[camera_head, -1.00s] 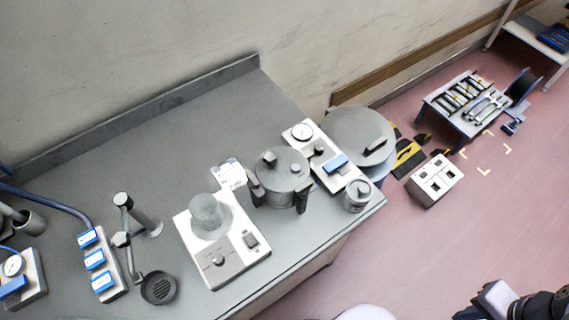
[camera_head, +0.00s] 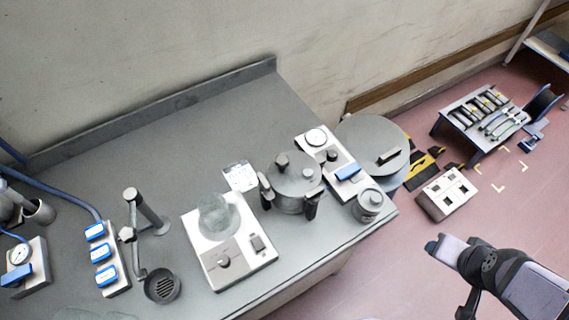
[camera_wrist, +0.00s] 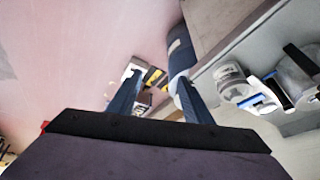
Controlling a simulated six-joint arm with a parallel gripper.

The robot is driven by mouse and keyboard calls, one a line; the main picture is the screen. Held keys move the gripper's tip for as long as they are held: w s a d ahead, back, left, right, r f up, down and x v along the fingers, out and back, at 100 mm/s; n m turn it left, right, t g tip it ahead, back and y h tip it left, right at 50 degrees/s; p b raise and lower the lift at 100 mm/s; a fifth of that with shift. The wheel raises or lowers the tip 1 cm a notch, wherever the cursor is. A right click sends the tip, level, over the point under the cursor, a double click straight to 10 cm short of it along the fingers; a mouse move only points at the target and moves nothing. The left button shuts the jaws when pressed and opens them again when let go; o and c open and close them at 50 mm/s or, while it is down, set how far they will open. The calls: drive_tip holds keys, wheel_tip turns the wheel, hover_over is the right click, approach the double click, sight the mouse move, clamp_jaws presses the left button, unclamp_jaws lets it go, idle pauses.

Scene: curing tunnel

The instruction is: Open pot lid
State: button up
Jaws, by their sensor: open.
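The grey metal pot (camera_head: 291,199) stands upright on the grey bench in the head view. Its lid (camera_head: 302,172) sits on top with a small knob, and black handles stand at its sides. Part of the pot shows at the right edge of the wrist view (camera_wrist: 297,82). My gripper (camera_wrist: 158,88) is open and empty in the wrist view, with its two blue fingers apart over the floor side of the bench edge. It is clear of the pot. In the head view my arm is at the lower right, off the bench, and its fingers are hard to make out.
A white panel with a gauge and blue part (camera_head: 336,165) stands close behind the pot, and a small lidded jar (camera_head: 369,206) at its right. A white hotplate with a glass beaker (camera_head: 228,250) is at its left. A large round drum (camera_head: 372,143) stands beyond the bench end.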

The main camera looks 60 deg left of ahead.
drive_tip(key=s+a+n+t+y, duration=0.1)
drive_tip(key=a+n+y, duration=0.2)
drive_tip(key=a, duration=0.8)
drive_tip(key=n+g+y+b, duration=0.1)
drive_tip(key=n+y+b, duration=0.2)
drive_tip(key=n+y, duration=0.45)
approach(282, 159)
drive_tip(key=shift+a+f+m, duration=0.1)
drive_tip(key=shift+a+m, duration=0.2)
drive_tip(key=shift+m, duration=0.15)
drive_tip(key=shift+p+x, duration=0.95)
drive_tip(key=shift+x, duration=2.7)
drive_tip(key=shift+w, duration=0.1)
clamp_jaws()
